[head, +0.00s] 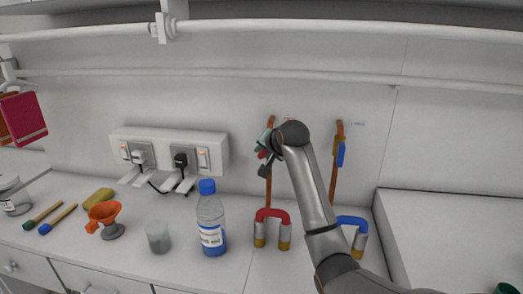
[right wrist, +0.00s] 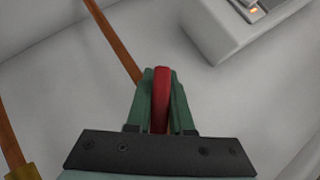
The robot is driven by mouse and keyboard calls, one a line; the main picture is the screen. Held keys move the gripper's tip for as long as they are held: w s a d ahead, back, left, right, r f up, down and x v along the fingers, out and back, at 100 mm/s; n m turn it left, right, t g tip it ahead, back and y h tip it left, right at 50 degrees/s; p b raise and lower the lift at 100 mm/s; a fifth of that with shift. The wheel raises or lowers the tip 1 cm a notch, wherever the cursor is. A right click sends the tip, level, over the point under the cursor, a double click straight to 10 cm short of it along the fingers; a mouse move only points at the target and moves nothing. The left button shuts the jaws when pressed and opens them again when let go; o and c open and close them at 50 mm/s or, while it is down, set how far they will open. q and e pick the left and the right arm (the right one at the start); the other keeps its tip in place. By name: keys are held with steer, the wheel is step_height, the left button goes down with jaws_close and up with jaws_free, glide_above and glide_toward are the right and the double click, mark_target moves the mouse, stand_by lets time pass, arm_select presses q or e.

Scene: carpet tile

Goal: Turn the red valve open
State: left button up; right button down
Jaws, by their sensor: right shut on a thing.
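The red valve handle (right wrist: 161,98) stands between the two green fingers of my right gripper (right wrist: 160,100) in the right wrist view. The gripper is shut on it. In the head view my right gripper (head: 264,153) is at the left copper pipe on the back wall, and only a bit of the red handle (head: 262,154) shows beside it. The valve body is hidden by the gripper and wrist. Below it a red bent tap (head: 272,214) stands on the counter. My left gripper is not in view.
A blue valve handle (head: 340,154) is on the right pipe, above a blue bent tap (head: 352,222). A socket box (head: 215,148) with plugs is on the wall.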

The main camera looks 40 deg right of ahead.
steer(key=g, duration=0.1)
steer(key=n+h, duration=0.1)
steer(key=g, duration=0.1)
steer(key=shift+s+d+f+n+g+h, duration=0.1)
steer(key=shift+s+d+n+g+h, duration=0.15)
steer(key=shift+n+g+h, duration=0.05)
steer(key=shift+s+d+f+n+g+h, duration=0.15)
steer(key=shift+n+g+h, duration=0.25)
steer(key=shift+g, duration=0.2)
steer(key=shift+s+d+r+n+g+h, duration=0.1)
steer(key=shift+n+g+h, duration=0.25)
steer(key=shift+g, duration=0.25)
steer(key=shift+f, duration=0.1)
steer(key=c, duration=0.8)
jaws_free()
steer(key=v, duration=1.2)
steer(key=shift+a, duration=0.3)
steer(key=shift+s, duration=0.1)
